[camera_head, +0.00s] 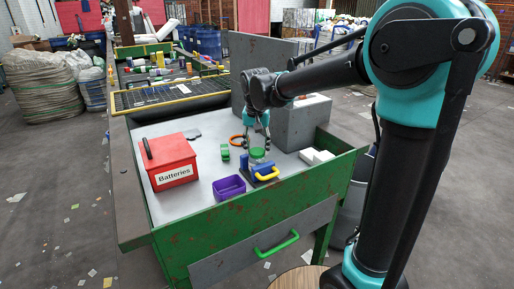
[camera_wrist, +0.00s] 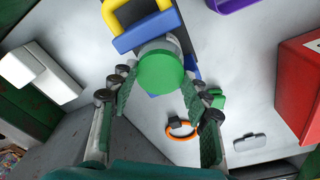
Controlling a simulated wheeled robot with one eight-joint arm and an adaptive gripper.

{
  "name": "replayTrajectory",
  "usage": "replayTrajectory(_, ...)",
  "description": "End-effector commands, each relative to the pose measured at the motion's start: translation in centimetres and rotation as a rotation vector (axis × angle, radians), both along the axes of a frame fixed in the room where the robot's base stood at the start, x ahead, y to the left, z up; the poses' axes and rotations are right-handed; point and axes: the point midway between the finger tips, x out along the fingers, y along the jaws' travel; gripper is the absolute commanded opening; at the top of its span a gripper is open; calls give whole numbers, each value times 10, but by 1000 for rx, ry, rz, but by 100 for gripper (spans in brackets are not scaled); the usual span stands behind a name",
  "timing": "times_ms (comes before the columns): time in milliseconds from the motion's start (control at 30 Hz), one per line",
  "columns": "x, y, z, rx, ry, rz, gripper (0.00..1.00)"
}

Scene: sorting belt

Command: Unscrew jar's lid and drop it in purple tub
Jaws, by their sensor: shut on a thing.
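The jar (camera_head: 257,163) stands in a blue holder (camera_head: 264,176) with a yellow handle, on the grey tray-like bench top. Its round green lid (camera_wrist: 160,73) faces my wrist camera, with part of the jar (camera_wrist: 164,44) showing behind it. My gripper (camera_head: 257,144) points down over the jar from above. Its two fingers (camera_wrist: 163,84) stand on either side of the lid and are shut on it. The exact finger contact is hard to see. The purple tub (camera_head: 229,187) sits left of the holder, near the front edge; its corner shows in the wrist view (camera_wrist: 234,3).
A red box labelled Batteries (camera_head: 169,163) stands at the left. A green item (camera_head: 225,152) and an orange ring (camera_head: 236,140) lie behind the tub. The green front wall (camera_head: 255,212) borders the bench.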

Motion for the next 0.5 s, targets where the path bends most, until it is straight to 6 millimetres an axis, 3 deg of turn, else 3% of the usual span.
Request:
replayTrajectory(233,0,1,-1,2,1,31,21)
replayTrajectory(500,-1,1,-1,3,1,333,21)
